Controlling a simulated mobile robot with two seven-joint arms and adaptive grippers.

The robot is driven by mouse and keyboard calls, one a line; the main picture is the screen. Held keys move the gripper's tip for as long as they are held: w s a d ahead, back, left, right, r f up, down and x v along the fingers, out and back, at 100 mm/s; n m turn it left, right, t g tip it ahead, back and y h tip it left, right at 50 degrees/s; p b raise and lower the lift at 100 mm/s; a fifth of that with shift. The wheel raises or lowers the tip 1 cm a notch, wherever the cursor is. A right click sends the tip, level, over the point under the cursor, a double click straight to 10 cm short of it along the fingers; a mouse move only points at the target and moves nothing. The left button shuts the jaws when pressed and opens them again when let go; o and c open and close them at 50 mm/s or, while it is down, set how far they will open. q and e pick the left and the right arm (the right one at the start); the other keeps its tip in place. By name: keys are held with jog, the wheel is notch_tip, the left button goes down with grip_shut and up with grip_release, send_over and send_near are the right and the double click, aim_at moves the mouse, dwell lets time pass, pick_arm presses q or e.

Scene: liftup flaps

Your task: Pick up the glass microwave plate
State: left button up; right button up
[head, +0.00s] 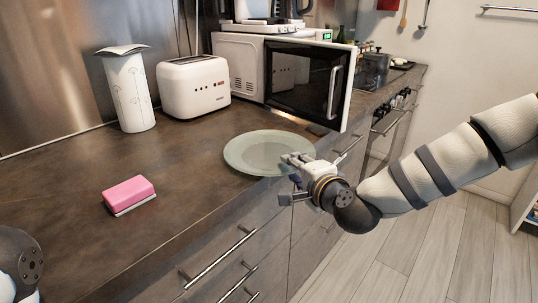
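The glass microwave plate (258,152) is a round, pale green, translucent disc on the dark countertop, in front of the microwave. My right gripper (292,163) is at the plate's right front edge, with its fingers over or against the rim. The fingers are small and partly overlap the plate, so I cannot tell whether they are closed on it. My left gripper is out of view; only a dark part of my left arm shows at the lower left corner.
The microwave (240,68) stands behind the plate with its door (312,84) swung open over the counter. Drawer handles stick out along the front.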

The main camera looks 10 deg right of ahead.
jog(key=shift+w, duration=0.1)
grip_shut()
dwell(0.4)
